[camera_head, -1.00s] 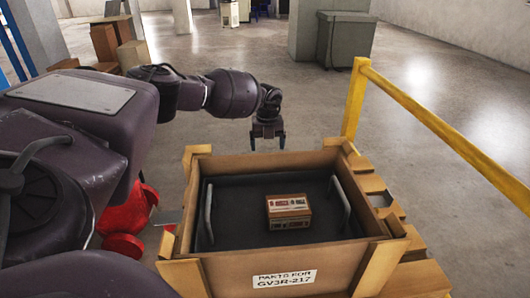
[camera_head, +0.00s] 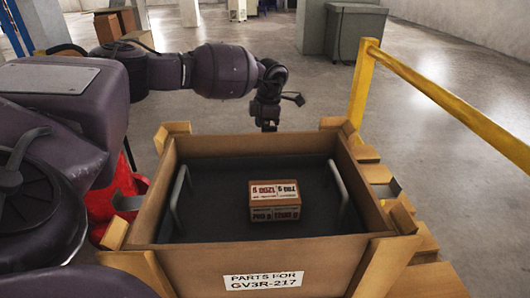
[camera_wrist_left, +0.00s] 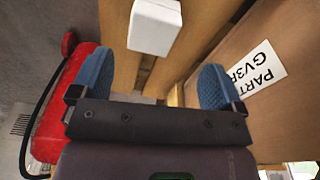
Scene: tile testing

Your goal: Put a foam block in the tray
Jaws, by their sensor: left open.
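A white foam block (camera_wrist_left: 155,27) with rounded edges shows at the top of the left wrist view, over wooden slats beside a crate wall. My left gripper (camera_wrist_left: 155,85) is open with its blue fingertips spread, and the block lies ahead of the gap between them, not gripped. In the head view my left gripper (camera_head: 267,123) hangs at the far side of the wooden crate, its fingertips not clearly visible. The dark tray (camera_head: 225,218) with two grey handles sits inside the crate. The foam block is not visible in the head view. My right gripper is not in view.
A printed carton (camera_head: 275,201) lies in the tray, with bare tray floor around it. The crate (camera_head: 205,266) has raised wooden walls. A yellow rail (camera_head: 440,118) runs along the right. A red object (camera_wrist_left: 75,95) stands left of my gripper in the wrist view.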

